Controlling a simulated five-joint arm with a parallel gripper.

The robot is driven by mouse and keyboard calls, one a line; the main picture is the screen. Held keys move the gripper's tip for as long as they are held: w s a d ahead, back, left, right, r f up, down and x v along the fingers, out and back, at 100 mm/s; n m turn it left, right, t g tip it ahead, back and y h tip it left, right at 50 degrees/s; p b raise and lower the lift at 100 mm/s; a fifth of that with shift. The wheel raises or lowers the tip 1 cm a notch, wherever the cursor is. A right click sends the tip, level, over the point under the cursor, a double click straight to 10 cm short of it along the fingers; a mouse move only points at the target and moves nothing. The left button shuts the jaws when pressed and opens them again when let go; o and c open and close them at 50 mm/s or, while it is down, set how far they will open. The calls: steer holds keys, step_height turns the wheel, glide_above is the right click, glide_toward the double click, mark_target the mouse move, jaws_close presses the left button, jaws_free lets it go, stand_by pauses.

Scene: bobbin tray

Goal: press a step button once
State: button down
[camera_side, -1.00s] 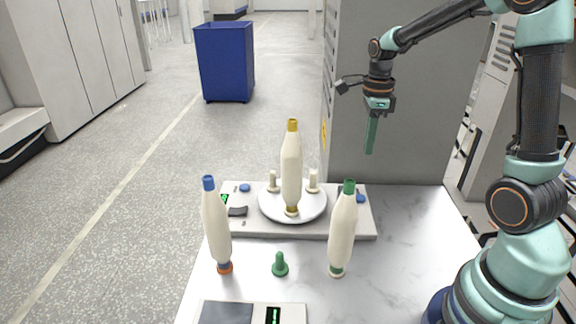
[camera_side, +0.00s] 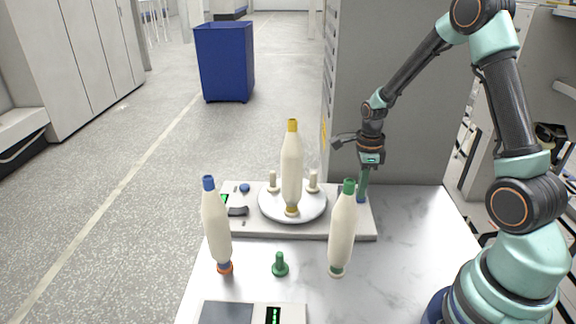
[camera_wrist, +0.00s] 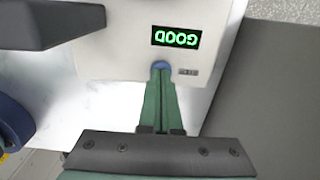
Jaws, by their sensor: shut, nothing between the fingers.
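My gripper (camera_side: 362,198) is shut and empty, its green fingers pointing down over the right end of the white base unit (camera_side: 300,232). In the wrist view the fingertips (camera_wrist: 160,72) are at the blue step button (camera_wrist: 162,65) and partly cover it; I cannot tell whether it is pressed in. A green "GOOD" display (camera_wrist: 176,37) is beside that button. A second blue button (camera_side: 245,188) is at the base unit's left end. Between the buttons is a round white plate (camera_side: 270,212) with two bare pegs and a cream bobbin with a yellow tip (camera_side: 291,165).
A blue-tipped bobbin (camera_side: 216,228) and a green-tipped bobbin (camera_side: 341,236) stand upright in front of the base unit. A short green peg (camera_side: 280,265) is between them. A scale-like device (camera_side: 228,313) with a green display lies at the front. The marble tabletop (camera_side: 420,230) is clear at right.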

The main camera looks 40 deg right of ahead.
steer(key=shift+s+f, duration=0.1)
steer(key=shift+f, duration=0.9)
step_height(320, 180, up, 15)
steer(key=shift+w+d, duration=0.15)
steer(key=shift+w, duration=0.2)
